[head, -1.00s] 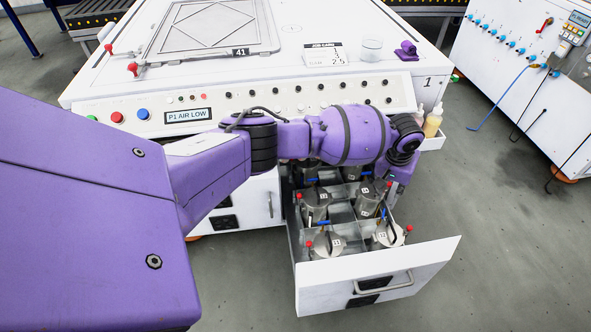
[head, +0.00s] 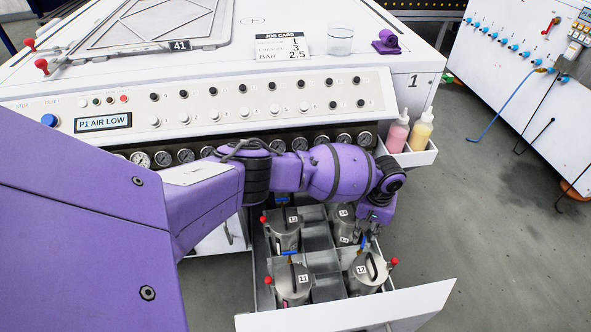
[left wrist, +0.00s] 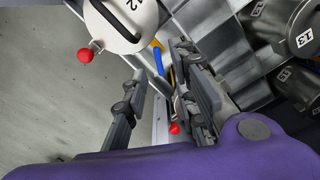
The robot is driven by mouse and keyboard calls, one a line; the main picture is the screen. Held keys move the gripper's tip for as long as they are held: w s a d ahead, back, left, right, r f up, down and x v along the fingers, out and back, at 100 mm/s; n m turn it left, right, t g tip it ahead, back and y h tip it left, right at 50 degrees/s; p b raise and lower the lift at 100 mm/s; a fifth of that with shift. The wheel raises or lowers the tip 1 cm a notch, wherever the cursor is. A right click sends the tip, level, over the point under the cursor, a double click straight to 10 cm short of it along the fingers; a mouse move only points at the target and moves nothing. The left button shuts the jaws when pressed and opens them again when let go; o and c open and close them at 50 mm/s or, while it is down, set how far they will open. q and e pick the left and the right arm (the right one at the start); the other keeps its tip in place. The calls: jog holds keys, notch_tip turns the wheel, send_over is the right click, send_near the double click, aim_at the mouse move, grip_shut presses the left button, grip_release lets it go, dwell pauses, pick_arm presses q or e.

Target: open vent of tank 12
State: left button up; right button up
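Tank 12 (head: 367,276) is a metal canister with a numbered lid, at the front right of the open drawer. A red ball knob (head: 394,261) sticks out at its right side, and a blue lever (head: 366,243) shows behind its lid. My left gripper (head: 371,232) points down just behind tank 12; its fingers are hardly visible there. In the left wrist view, tank 12's lid (left wrist: 122,20) and red knob (left wrist: 86,56) are at the top. The gripper (left wrist: 162,68) is open, with the blue lever (left wrist: 157,62) between or just beyond its fingertips; contact is unclear. My right gripper is out of view.
Tank 11 (head: 291,286) stands left of tank 12, with tanks 13 (head: 285,238) and 14 (head: 345,230) behind. Dividers separate them. The drawer front (head: 350,312) is nearest. The console (head: 250,98) rises behind, with bottles in a side holder (head: 418,155). Floor on the right is clear.

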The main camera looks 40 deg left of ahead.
aim_at(364, 241)
pick_arm(q)
notch_tip(364, 241, down, 5)
jog(key=shift+w+d+r+b, duration=0.1)
jog(key=shift+w+r+b, duration=0.05)
jog(key=shift+b, duration=0.7)
jog(key=shift+c, duration=0.2)
grip_shut()
